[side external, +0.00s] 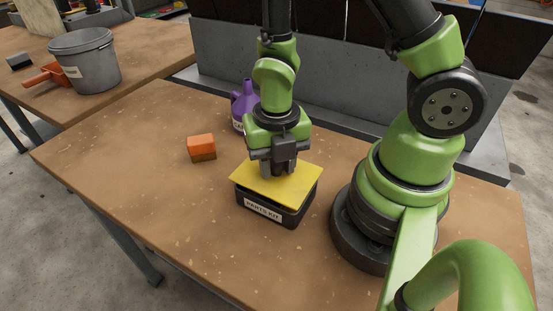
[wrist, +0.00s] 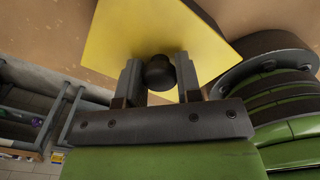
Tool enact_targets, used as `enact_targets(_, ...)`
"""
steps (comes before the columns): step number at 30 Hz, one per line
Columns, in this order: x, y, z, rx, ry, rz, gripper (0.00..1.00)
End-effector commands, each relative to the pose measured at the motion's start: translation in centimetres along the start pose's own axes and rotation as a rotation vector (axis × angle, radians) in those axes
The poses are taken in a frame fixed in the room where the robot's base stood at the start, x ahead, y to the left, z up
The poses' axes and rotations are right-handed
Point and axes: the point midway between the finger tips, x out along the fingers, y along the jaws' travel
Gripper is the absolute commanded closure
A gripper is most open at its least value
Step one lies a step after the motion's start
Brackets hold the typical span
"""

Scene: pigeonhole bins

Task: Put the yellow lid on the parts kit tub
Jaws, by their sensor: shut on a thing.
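The yellow lid (side external: 276,184) is a flat square plate. In the side view it lies over the black tub labelled PARTS KIT (side external: 264,210), turned a little relative to the tub, with its left corner reaching past the tub's edge. Whether it rests fully on the rim cannot be told. My gripper (side external: 285,170) is directly above the lid, pointing down. In the wrist view the gripper (wrist: 159,82) has its two fingers on either side of the lid's dark round knob (wrist: 159,72), shut on it. The yellow lid (wrist: 115,40) hides the tub there.
An orange block (side external: 202,148) sits on the wooden table (side external: 120,150) left of the tub. A purple jug (side external: 240,108) stands behind, partly hidden by my gripper. A grey bucket (side external: 90,65) is on another table at the back left. The table's front left is clear.

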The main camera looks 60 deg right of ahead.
Motion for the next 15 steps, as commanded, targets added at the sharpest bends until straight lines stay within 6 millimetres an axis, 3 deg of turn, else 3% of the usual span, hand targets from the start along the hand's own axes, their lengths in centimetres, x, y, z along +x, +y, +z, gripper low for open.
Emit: enact_targets(15,0.79,0.03,0.02,0.0,0.0,0.0,1.0)
